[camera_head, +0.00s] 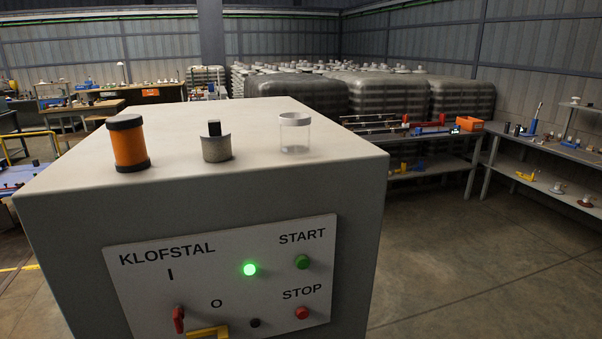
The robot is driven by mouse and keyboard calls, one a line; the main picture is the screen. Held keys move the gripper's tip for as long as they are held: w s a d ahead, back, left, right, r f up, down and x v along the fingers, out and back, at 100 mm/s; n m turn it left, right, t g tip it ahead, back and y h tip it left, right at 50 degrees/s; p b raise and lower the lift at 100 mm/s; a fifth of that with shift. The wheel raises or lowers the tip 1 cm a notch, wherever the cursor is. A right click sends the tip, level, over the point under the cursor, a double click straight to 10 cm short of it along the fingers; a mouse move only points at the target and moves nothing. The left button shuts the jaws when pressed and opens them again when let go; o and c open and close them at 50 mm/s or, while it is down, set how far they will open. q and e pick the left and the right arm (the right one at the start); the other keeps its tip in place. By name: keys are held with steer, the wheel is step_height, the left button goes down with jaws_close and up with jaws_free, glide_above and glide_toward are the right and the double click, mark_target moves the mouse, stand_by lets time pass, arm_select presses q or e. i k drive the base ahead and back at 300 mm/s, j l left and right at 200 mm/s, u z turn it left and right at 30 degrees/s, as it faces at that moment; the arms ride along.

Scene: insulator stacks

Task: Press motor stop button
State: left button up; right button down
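The red stop button (302,313) sits at the lower right of a light control panel (223,248), under the word STOP. The green start button (302,262) is above it, under the word START. A round green light (249,269) glows left of the start button. The panel is on the front of a large grey cabinet (352,200). A yellow part (208,333) shows at the bottom edge, cut off. Neither of my grippers is in view.
An orange and black cylinder (129,144), a grey jar with a black top (216,143) and a clear white-lidded jar (294,134) stand on the cabinet. Workbenches with tools (423,139) stand behind right. The floor (450,260) right of the cabinet is clear.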

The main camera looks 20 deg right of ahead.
mark_target(302, 312)
steer(key=z, duration=1.6)
steer(key=k+z, duration=0.1)
steer(key=z, duration=0.35)
steer(key=k+z, duration=0.1)
steer(key=z, duration=0.4)
steer(key=k+z, duration=0.1)
steer(key=z, duration=0.35)
steer(key=k+z, duration=0.1)
steer(key=z, duration=0.4)
steer(key=l+z, duration=0.15)
steer(key=z, duration=0.3)
steer(key=k+l+z, duration=0.15)
steer(key=l+z, duration=0.15)
steer(key=k+l+z, duration=0.1)
steer(key=l+z, duration=0.55)
steer(key=l, duration=0.4)
steer(key=k+l, duration=0.15)
steer(key=l, duration=0.25)
steer(key=u, duration=3.9)
